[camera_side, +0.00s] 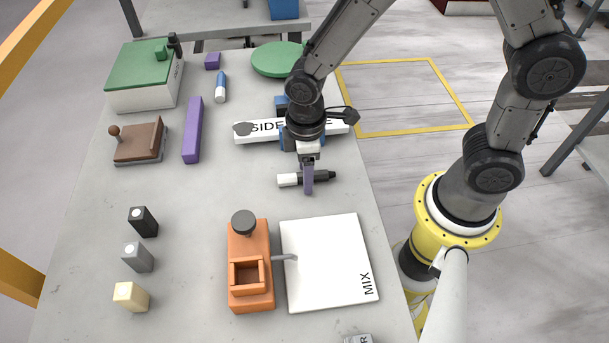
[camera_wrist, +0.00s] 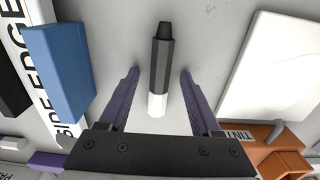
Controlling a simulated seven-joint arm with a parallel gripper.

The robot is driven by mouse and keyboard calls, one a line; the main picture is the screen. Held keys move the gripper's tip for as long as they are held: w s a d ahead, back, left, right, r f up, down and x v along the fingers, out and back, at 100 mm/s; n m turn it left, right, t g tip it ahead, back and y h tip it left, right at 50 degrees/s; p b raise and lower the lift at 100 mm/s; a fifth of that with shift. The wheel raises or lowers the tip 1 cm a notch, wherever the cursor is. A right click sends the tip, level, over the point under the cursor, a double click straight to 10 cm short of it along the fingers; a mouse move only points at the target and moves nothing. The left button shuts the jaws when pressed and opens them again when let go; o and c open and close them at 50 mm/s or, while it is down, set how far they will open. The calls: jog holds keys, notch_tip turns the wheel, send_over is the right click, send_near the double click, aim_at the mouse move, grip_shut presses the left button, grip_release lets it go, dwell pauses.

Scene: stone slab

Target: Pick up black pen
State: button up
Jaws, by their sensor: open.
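The black pen (camera_wrist: 161,55) has a dark tapered tip and a white end. It lies flat on the stone slab, and in the wrist view it sits between the two purple fingers of my gripper (camera_wrist: 160,74), with a clear gap on each side. In the side view the pen (camera_side: 324,177) lies crosswise, white end to the left. There my gripper (camera_side: 308,188) points down over its middle, and a finger hides part of it. My gripper is open and holds nothing. How high the fingertips are above the slab is hard to tell.
A white strip marked with text (camera_side: 243,135) and blue blocks lie just behind the pen. An orange holder (camera_side: 251,301) and a white MIX board (camera_side: 325,260) are in front. Bare slab (camera_side: 200,205) lies left of the pen.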

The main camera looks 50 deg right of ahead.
grip_shut()
jog(key=shift+r, duration=0.15)
